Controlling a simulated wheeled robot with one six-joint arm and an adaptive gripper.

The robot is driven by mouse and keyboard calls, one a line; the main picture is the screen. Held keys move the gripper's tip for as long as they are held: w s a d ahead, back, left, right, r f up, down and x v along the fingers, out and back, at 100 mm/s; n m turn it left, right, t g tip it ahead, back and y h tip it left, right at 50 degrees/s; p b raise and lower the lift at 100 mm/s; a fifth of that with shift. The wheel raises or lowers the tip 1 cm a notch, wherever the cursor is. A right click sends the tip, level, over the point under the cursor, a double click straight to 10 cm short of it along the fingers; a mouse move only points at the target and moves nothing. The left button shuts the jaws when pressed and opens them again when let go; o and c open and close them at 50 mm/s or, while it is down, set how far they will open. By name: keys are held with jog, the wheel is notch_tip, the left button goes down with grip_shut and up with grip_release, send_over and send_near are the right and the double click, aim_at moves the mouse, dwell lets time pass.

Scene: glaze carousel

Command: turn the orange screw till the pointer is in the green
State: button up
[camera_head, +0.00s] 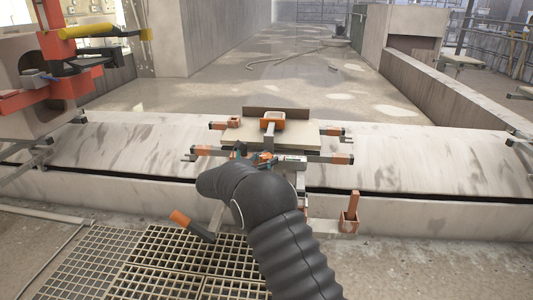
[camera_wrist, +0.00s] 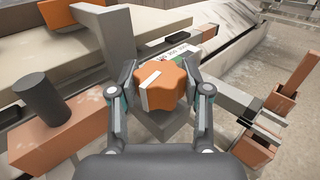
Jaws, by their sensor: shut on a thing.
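The orange screw (camera_wrist: 163,84) is a lobed knob with a white stripe across its top, in the middle of the wrist view. My gripper (camera_wrist: 163,86) has one finger on each side of the knob and is shut on it. In the head view my gripper (camera_head: 262,160) is at the front of the carriage, largely hidden by my dark arm. A small light scale plate (camera_wrist: 178,52) with printed marks and a green part lies just behind the knob. The pointer cannot be made out clearly.
A carriage with a pale board (camera_head: 300,133) and orange-ended bars sits on the concrete wall. An orange holder (camera_head: 350,222) stands at the right. An orange-handled lever (camera_head: 190,225) is at the left above a floor grating (camera_head: 85,262). A dark cylinder (camera_wrist: 42,98) stands left of the knob.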

jog(key=shift+r+m+g+h+p, duration=0.1)
jog(key=shift+m+g+h+p, duration=0.4)
jog(key=shift+m+g+h, duration=0.15)
jog(key=shift+g, duration=0.35)
jog(key=o, duration=1.2)
jog(key=shift+a, duration=0.1)
jog(key=v, duration=1.2)
jog(key=shift+w, duration=0.1)
